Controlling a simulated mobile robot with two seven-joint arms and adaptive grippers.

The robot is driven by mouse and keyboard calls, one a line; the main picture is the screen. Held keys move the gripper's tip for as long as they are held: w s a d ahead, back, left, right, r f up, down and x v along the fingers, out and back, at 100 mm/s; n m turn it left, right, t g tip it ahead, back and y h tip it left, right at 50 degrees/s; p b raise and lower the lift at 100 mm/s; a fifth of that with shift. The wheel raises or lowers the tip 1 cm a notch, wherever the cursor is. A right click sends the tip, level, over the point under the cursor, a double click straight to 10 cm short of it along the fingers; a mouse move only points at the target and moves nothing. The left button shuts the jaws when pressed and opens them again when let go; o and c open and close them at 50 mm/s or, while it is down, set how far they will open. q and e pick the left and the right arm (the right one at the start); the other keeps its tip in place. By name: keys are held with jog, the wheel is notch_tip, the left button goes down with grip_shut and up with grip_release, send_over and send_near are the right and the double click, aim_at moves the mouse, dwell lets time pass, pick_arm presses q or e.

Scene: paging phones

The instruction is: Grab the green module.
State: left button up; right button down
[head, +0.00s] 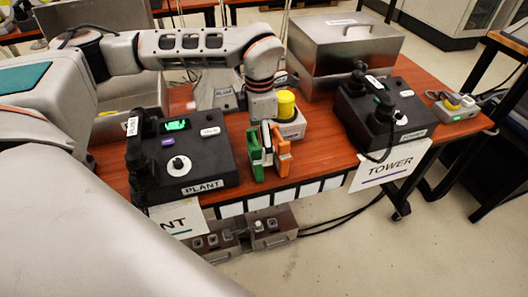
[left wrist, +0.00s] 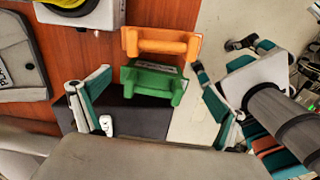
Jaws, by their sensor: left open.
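The green module (head: 255,151) stands at the front edge of the wooden table, right of the PLANT phone. The orange module (head: 283,151) is just right of it. In the left wrist view the green module (left wrist: 152,83) is in front of the orange module (left wrist: 160,43). My left gripper (head: 265,133) points down at the modules and partly hides them. In the left wrist view its open fingers (left wrist: 151,92) lie on either side of the green module, with visible gaps. It holds nothing. My right gripper is not seen.
The black PLANT phone (head: 205,150) stands on the left and the TOWER phone (head: 385,118) on the right. A yellow cylinder (head: 286,103) on a pale base stands behind the modules. A metal box (head: 345,45) is at the back. Some wood (head: 325,140) is bare right of the modules.

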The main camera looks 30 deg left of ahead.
aim_at(255, 157)
pick_arm(q)
jog(key=shift+s+a+f, duration=0.15)
jog(key=shift+s+f, duration=0.05)
jog(key=shift+f, duration=0.8)
jog(key=f, duration=0.2)
jog(key=a+f, duration=0.1)
jog(key=f, duration=0.1)
jog(key=shift+s+a+f+b, duration=0.1)
jog(key=shift+s+f+b, duration=0.05)
jog(key=shift+f+b, duration=0.2)
jog(key=shift+f, duration=0.4)
jog(key=shift+r, duration=0.1)
jog(key=c, duration=1.3)
